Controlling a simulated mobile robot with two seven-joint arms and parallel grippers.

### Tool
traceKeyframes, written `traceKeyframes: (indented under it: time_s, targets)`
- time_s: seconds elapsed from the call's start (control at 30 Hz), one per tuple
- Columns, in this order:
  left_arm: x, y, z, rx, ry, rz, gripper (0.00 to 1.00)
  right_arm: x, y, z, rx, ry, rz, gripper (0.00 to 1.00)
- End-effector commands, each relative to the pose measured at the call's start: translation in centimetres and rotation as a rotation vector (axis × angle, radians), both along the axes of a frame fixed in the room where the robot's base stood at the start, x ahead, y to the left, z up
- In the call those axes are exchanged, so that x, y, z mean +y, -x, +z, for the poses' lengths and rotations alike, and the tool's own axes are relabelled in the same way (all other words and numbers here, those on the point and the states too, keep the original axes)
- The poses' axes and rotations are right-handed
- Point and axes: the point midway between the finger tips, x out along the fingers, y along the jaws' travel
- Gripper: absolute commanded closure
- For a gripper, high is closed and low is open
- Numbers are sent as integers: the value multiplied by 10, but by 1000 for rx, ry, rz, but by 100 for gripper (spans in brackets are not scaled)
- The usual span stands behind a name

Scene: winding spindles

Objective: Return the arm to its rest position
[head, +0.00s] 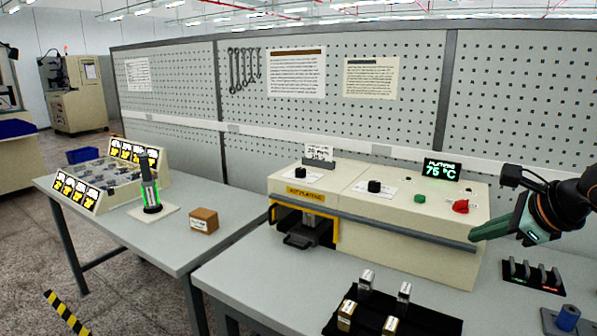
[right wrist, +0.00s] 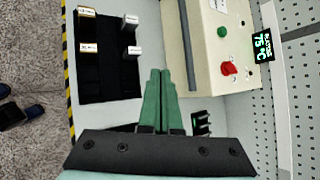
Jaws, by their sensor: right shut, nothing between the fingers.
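My right gripper (head: 482,236) comes in from the right in the head view, raised in front of the right end of the beige machine (head: 385,228). Its green fingers (right wrist: 159,85) also show in the right wrist view, pressed together with nothing between them. In that view they point toward the gap between the machine and the black mat (right wrist: 108,75). The gripper appears to be above the table and holds nothing. My left arm and gripper do not show in either view.
The mat (head: 418,321) bears several metal-and-tan pieces. A black rack (head: 533,277) and a blue cylinder (head: 568,318) stand at the right. The machine has a red knob (head: 460,206) and a display (head: 441,169). A side table (head: 122,228) holds a brown box (head: 204,220).

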Motion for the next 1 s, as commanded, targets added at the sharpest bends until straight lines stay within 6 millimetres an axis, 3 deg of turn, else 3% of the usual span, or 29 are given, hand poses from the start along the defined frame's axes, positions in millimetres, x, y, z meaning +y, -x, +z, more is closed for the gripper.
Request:
traceKeyframes:
  time_s: [0.03, 0.17, 0.3, 0.4, 0.5, 0.63, 0.77, 0.87, 1.0]
  targets:
    - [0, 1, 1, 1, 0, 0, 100, 25, 0, -18, 31, -73, 51, 100]
    - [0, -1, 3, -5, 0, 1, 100, 87, 8, -49, 99, -305, 155, 100]
    - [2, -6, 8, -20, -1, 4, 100, 155, 28, -75, 209, -649, 230, 100]
    - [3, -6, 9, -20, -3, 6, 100, 197, 45, -85, 312, -955, 231, 100]
    - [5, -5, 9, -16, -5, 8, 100, 221, 57, -89, 424, -1278, 172, 100]
    - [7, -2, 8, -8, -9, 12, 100, 229, 62, -99, 574, -1694, -1, 100]
    - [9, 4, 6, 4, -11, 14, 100, 215, 61, -130, 711, -2084, -285, 100]
    - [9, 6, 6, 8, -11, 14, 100, 196, 64, -172, 804, -2353, -583, 100]
    - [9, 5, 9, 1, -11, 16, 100, 168, 89, -254, 894, -2654, -1111, 100]
